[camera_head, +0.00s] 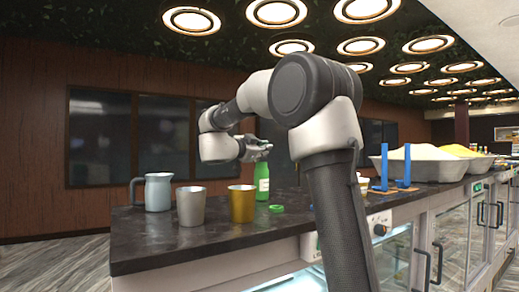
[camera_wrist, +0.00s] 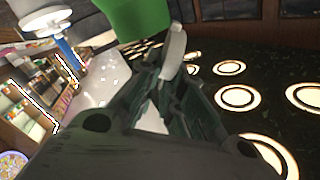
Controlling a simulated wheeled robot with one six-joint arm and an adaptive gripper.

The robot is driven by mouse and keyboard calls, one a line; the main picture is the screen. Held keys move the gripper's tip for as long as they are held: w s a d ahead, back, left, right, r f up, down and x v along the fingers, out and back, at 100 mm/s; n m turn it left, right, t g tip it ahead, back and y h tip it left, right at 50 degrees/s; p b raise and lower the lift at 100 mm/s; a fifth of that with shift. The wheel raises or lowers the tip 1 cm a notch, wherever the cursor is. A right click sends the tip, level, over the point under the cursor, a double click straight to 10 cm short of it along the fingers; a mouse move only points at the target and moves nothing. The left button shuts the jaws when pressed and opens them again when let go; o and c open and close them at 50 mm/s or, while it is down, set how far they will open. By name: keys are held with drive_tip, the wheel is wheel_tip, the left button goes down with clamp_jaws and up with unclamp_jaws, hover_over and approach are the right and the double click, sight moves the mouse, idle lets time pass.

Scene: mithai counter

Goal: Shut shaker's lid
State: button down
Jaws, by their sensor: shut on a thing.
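A green bottle-shaped container (camera_head: 262,184) with a pale label stands on the dark counter, and I take it for the shaker. In the head view my gripper (camera_head: 264,148) is right at its top, which hides the lid and mouth. In the wrist view a green body (camera_wrist: 135,18) is at the upper edge. A pale grey, flat, rounded piece (camera_wrist: 174,44) sticks up at the tips of my gripper (camera_wrist: 165,85), beside the green body. It looks like the lid, held between the fingers, but I cannot tell how far open it is.
A grey-blue jug (camera_head: 158,192), a silver cup (camera_head: 191,207) and a gold cup (camera_head: 242,204) stand left of the shaker. A small green ring or cap (camera_head: 277,209) lies in front. A blue stand (camera_head: 384,168) and heaped trays (camera_head: 420,172) are at right.

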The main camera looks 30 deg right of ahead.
drive_tip(key=shift+s+d+f+m, duration=0.1)
drive_tip(key=shift+s+f+m, duration=0.2)
drive_tip(key=shift+m, duration=0.5)
drive_tip(key=shift+s+d+f+m, duration=0.15)
drive_tip(key=shift+f+m, duration=0.1)
drive_tip(key=shift+m, duration=0.55)
drive_tip(key=shift+s+d+f+m, duration=0.1)
drive_tip(key=shift+s+f+m, duration=0.2)
drive_tip(key=shift+m, duration=0.5)
drive_tip(key=c, duration=1.7)
unclamp_jaws()
